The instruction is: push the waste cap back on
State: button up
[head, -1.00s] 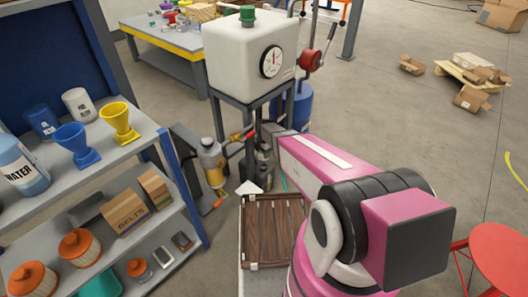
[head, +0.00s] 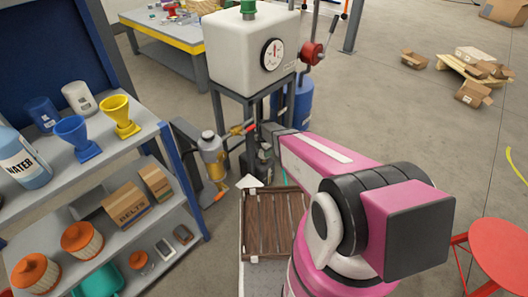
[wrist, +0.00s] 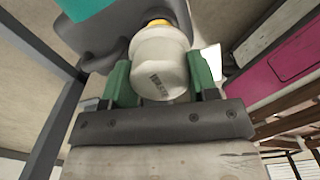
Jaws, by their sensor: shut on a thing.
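In the wrist view, a white round cap (wrist: 160,72) with a dark barcode-like mark sits between the two green fingers of my gripper (wrist: 162,88). My gripper is shut on it. The cap is in line with a dark grey container (wrist: 103,42), and a bit of yellow (wrist: 158,22) shows just beyond the cap's far edge. I cannot tell whether the cap touches the container or sits on its neck. In the head view, my pink arm reaches under the white tank (head: 238,58), and my gripper and the cap are not clearly seen there.
A steel stand holds the tank, with pipes and a red-handled valve (head: 243,128) close by. A silver-and-yellow canister (head: 212,157) stands left of my arm's end. A shelf with funnels and jars (head: 85,150) is at the left. A wooden slatted top (head: 272,220) lies below my arm.

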jog(key=shift+f, duration=1.7)
dwell(1.0)
jog(key=o, duration=1.1)
jog(key=shift+r, duration=0.1)
notch_tip(320, 180, up, 11)
jog(key=shift+f, duration=0.2)
